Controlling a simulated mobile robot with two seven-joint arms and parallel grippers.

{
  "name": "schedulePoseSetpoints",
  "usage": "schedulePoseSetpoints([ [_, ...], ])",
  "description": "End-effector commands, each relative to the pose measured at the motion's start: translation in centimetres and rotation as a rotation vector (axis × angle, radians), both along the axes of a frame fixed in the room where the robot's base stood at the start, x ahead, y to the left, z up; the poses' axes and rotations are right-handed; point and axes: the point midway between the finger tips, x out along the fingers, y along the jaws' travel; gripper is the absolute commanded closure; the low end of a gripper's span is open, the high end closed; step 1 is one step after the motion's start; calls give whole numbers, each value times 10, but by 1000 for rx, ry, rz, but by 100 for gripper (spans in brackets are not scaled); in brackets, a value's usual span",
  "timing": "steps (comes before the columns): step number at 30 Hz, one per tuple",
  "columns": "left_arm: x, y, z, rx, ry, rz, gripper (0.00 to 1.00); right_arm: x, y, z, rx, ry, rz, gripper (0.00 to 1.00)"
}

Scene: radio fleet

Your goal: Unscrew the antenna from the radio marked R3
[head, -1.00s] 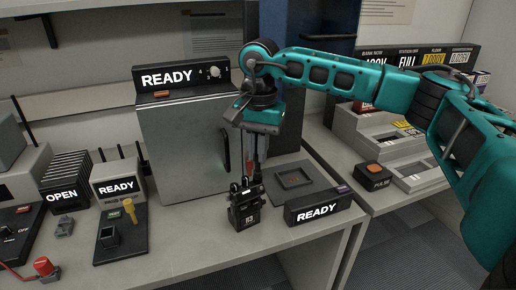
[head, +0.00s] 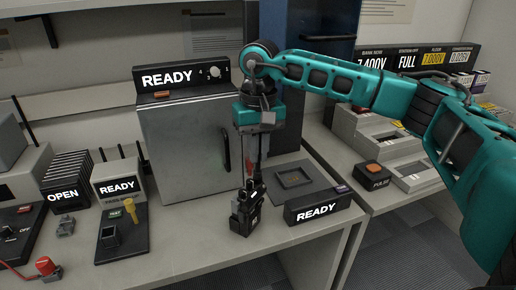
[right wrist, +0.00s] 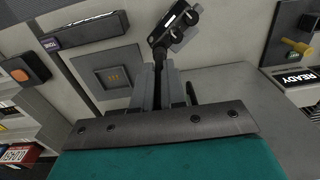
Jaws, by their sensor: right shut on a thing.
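The black radio (head: 246,212) is on the bench in front of the grey cabinet, and its small front label is too turned and blurred to read now. My right gripper (head: 252,176) points down at the radio's top, its fingers shut on the thin antenna, which is mostly hidden between them. In the right wrist view the radio (right wrist: 180,22) lies just past the fingertips (right wrist: 161,66), turned at an angle. I cannot tell whether the radio's base is flat on the bench. My left gripper is not in view.
A READY block (head: 318,207) and a square grey pad (head: 293,179) are close at the right. The grey cabinet (head: 185,140) stands behind. A black stand with a yellow knob (head: 129,213) is at the left. The bench's front edge is near.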

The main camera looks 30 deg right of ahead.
Motion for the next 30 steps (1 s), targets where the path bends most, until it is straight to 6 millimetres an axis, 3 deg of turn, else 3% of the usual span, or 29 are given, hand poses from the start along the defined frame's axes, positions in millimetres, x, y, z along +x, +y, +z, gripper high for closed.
schedulePoseSetpoints([
  [9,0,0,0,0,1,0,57,0,0,0,-1,-2,50,100],
  [10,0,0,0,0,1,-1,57,0,0,0,-1,-2,50,87],
  [19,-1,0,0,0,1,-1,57,0,0,0,-1,-2,48,60],
  [26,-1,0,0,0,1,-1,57,0,0,1,-1,-2,48,60],
  [30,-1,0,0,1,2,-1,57,1,0,11,1,-5,48,60],
])
